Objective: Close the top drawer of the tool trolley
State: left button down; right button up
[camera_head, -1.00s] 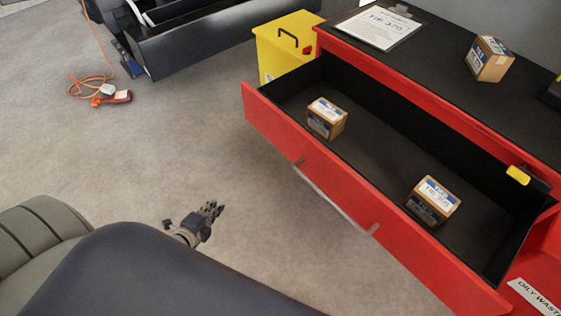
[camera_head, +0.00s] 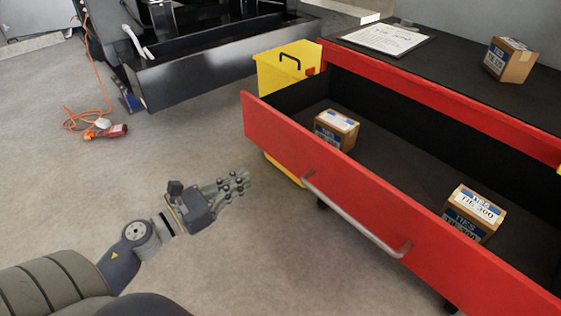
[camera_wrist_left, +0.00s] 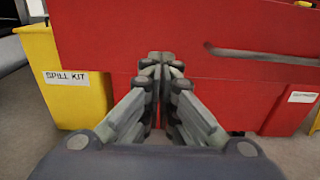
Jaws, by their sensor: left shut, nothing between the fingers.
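The top drawer (camera_head: 380,217) of the red tool trolley (camera_head: 440,98) stands pulled out, with a grey bar handle (camera_head: 352,217) on its front. Two small boxes lie inside, one toward the left (camera_head: 336,130) and one toward the right (camera_head: 473,213). My left gripper (camera_head: 240,183) is shut and empty, to the left of the drawer front and apart from it in the head view. In the left wrist view its closed fingers (camera_wrist_left: 163,75) point at the red front (camera_wrist_left: 200,45), left of the handle (camera_wrist_left: 262,56). My right gripper is out of view.
A yellow spill kit bin (camera_head: 283,68) stands beside the trolley's left end. A clipboard (camera_head: 387,38) and a box (camera_head: 509,60) lie on the trolley top. An orange cable with a red plug (camera_head: 112,131) lies on the floor. The floor before the drawer is clear.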

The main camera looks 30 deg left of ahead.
pick_arm(q)
jog(key=p, duration=0.2)
send_near(288, 153)
jog(key=x, duration=0.5)
jog(key=shift+w+d+r, duration=0.1)
jog(key=shift+d, duration=0.05)
jog(key=shift+w+d, duration=0.1)
jog(key=shift+w, duration=0.3)
jog(key=shift+w+d, duration=0.2)
jog(key=shift+w, duration=0.2)
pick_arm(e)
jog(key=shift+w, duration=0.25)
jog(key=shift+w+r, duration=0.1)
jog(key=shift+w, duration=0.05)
pick_arm(q)
jog(key=shift+w, duration=0.1)
